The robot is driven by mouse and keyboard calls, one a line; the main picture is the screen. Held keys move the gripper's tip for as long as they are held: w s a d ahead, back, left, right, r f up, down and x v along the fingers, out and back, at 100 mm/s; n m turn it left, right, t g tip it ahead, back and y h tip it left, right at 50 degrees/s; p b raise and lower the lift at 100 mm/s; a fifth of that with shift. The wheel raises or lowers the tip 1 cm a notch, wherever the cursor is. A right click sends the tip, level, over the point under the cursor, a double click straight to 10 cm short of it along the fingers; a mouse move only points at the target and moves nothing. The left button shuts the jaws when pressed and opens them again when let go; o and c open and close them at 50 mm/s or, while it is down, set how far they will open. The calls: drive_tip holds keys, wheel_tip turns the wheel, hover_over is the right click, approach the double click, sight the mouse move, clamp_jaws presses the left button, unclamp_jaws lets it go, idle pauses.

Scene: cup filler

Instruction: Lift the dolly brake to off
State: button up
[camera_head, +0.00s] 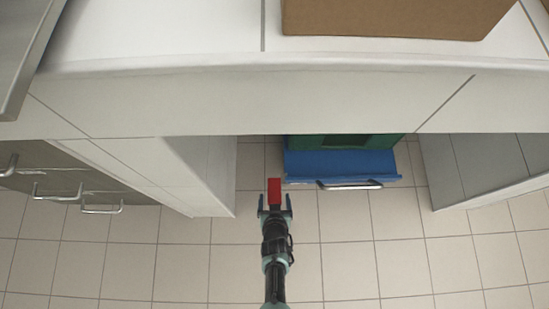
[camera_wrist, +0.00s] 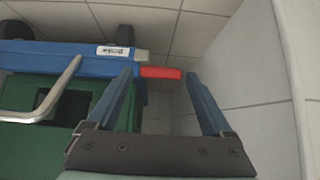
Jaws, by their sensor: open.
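The blue dolly (camera_head: 340,165) stands under the counter in the head view. Its red brake lever (camera_head: 274,188) sticks out at its left side. In the wrist view the lever (camera_wrist: 160,73) lies crosswise beside a small grey block at the dolly's end. A white label (camera_wrist: 115,51) is on the dolly's blue edge (camera_wrist: 70,62). My gripper (camera_head: 274,202) is open and empty at the lever's near end. In the wrist view its fingertips (camera_wrist: 160,76) show on either side of the lever; contact is not clear.
A green crate (camera_head: 345,141) sits on the dolly, and a metal handle (camera_head: 348,186) is at the dolly's front. A white counter (camera_head: 180,35) with a cardboard box (camera_head: 390,15) is above. A white side panel (camera_head: 185,175) stands left. The tiled floor in front is clear.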

drive_tip(key=p+v, duration=0.7)
drive_tip(key=v, duration=0.3)
drive_tip(key=shift+s+r, duration=0.3)
drive_tip(key=shift+s, duration=0.1)
